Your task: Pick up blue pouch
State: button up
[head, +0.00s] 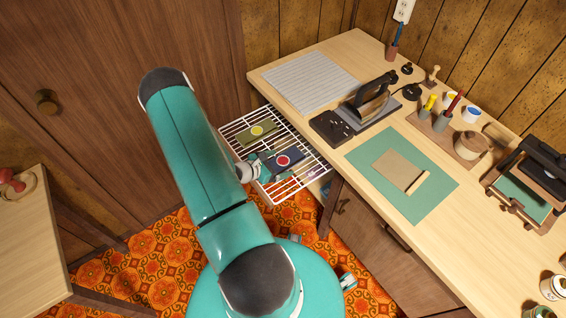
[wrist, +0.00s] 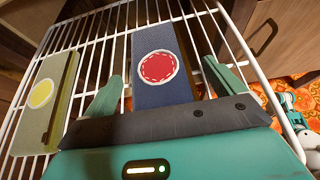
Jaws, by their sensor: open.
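The blue pouch (wrist: 150,87) lies on a white wire rack and bears a white round patch with a red disc. In the head view the pouch (head: 294,165) shows near the right part of the rack, partly beside my arm. My gripper (wrist: 161,80) is open, with one green finger on each side of the pouch in the wrist view. The fingers look apart from its sides. The pouch's near end is hidden behind the gripper body. Whether the fingers are level with the pouch or above it, I cannot tell.
An olive pouch (wrist: 41,105) with a yellow disc lies left of the blue one on the wire rack (head: 305,190). The wooden bench (head: 338,150) stands to the right, with an iron (head: 368,98) and a green mat (head: 436,179). A cabinet drawer (head: 375,225) is below.

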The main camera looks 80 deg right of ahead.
jog(key=c, duration=1.1)
jog(key=shift+o, duration=0.2)
jog(key=shift+r, duration=0.75)
jog(key=a+r, duration=0.1)
jog(key=r, duration=0.1)
jog(key=a+r, duration=0.2)
jog(key=w+a+r, duration=0.1)
jog(key=r, duration=0.2)
jog(key=shift+a, duration=0.25)
jog(key=a+r, duration=0.1)
jog(key=a, duration=0.2)
jog(key=a+r, duration=0.2)
jog(key=a, duration=0.1)
jog(key=w+a+r, duration=0.1)
jog(key=a, duration=0.2)
jog(key=shift+a+r, duration=0.25)
jog(key=shift+r, duration=0.05)
jog(key=shift+c, duration=0.2)
jog(key=shift+w, duration=0.1)
